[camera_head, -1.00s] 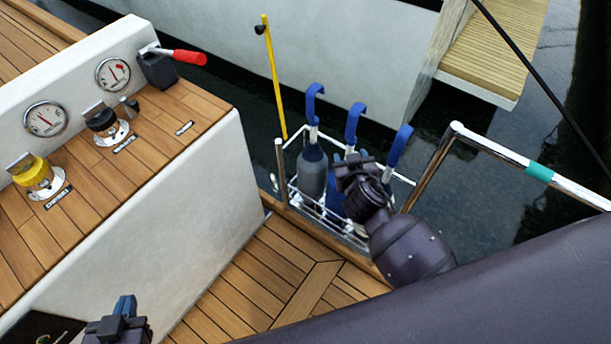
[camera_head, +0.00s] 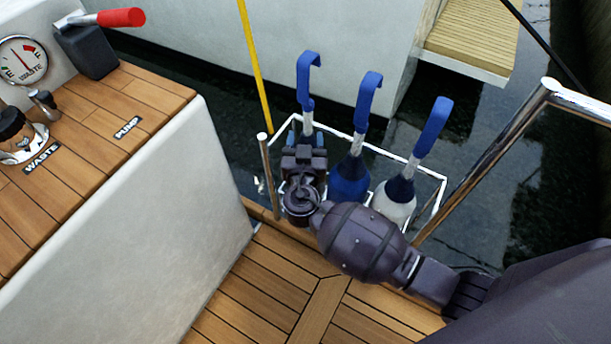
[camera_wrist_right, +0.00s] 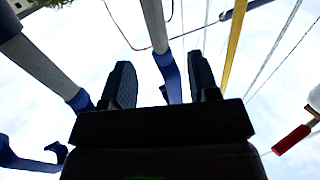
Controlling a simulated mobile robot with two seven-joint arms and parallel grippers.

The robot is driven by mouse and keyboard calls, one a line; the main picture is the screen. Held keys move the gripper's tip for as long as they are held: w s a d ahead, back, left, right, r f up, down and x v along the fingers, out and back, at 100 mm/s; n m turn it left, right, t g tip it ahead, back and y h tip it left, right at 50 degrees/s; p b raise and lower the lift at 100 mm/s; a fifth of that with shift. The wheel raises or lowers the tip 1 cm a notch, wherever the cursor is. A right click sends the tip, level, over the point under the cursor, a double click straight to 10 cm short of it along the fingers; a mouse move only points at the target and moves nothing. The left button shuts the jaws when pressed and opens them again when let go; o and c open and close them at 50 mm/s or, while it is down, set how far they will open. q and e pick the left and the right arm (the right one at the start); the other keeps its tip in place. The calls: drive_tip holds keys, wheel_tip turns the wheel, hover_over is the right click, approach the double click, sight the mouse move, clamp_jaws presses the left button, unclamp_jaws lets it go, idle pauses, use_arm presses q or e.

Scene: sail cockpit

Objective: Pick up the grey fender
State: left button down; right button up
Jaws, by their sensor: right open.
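The grey fender is the leftmost of the fenders in the white wire rack (camera_head: 440,178). In the head view its blue hook-shaped top (camera_head: 309,75) and pale neck show, but its body is hidden behind my right gripper. My right gripper (camera_head: 305,140) is open, its fingers on either side of the neck as seen from the head. In the right wrist view a pale neck (camera_wrist_right: 154,25) with a blue part (camera_wrist_right: 170,76) shows between the two fingers (camera_wrist_right: 160,85); I cannot tell whether they touch it. My left gripper is out of view.
A blue fender (camera_head: 349,182) and a white fender (camera_head: 394,205) stand in the rack close to the right. A yellow pole (camera_head: 255,75) and a metal rail (camera_head: 485,160) flank it. A white console (camera_head: 150,250) with a red-handled lever (camera_head: 121,17) is at left.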

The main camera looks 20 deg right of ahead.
sight(308, 119)
drive_tip(key=x, duration=0.5)
drive_tip(key=shift+w+d, duration=0.1)
drive_tip(key=shift+d, duration=0.05)
drive_tip(key=b+x, duration=0.1)
drive_tip(key=x, duration=0.2)
drive_tip(key=shift+w+d+f, duration=0.1)
drive_tip(key=shift+f, duration=0.1)
drive_tip(key=shift+w+d, duration=0.25)
drive_tip(key=shift+w, duration=0.25)
drive_tip(key=shift+r, duration=0.1)
drive_tip(key=shift+c, duration=0.3)
clamp_jaws()
